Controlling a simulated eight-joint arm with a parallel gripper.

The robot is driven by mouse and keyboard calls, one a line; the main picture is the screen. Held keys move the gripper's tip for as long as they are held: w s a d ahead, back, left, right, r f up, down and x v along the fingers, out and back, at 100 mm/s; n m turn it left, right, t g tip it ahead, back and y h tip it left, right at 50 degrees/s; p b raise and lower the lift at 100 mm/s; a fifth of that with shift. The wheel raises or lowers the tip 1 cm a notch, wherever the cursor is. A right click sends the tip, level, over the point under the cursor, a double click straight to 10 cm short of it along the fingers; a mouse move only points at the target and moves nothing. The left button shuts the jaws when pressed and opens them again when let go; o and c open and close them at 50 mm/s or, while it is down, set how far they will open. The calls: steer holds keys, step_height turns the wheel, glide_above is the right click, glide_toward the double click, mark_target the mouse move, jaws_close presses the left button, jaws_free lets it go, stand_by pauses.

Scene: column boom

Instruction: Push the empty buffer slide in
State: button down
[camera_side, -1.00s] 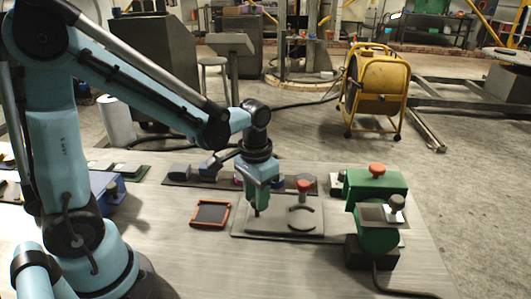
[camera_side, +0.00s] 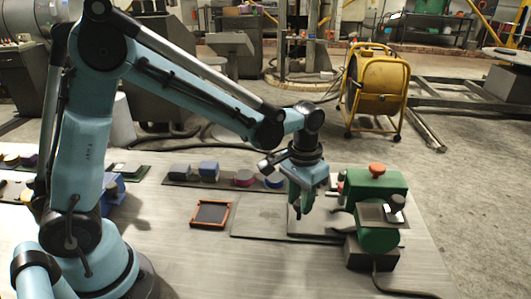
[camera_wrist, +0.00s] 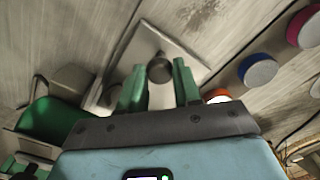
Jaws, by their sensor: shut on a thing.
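The buffer slide (camera_side: 310,229) is a thin grey plate on a flat grey base (camera_side: 258,219). Its right part reaches up to the green machine (camera_side: 372,187), and my gripper and the machine hide some of it. My gripper (camera_side: 301,210) points down at the slide's left part and is shut on its small handle. In the wrist view the pale slide plate (camera_wrist: 148,36) lies beyond my gripper (camera_wrist: 159,76), with a dark round knob (camera_wrist: 160,69) between the green fingers. I see no loose part on the visible plate.
An orange-framed dark tray (camera_side: 210,214) lies left of the base. A dark strip (camera_side: 222,180) with several coloured round pieces and grey-blue blocks runs behind. The machine has a red knob (camera_side: 377,169) on top. The table front is clear.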

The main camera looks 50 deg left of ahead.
steer(key=c, duration=0.8)
jaws_free()
step_height(320, 180, up, 12)
steer(key=shift+r, duration=0.1)
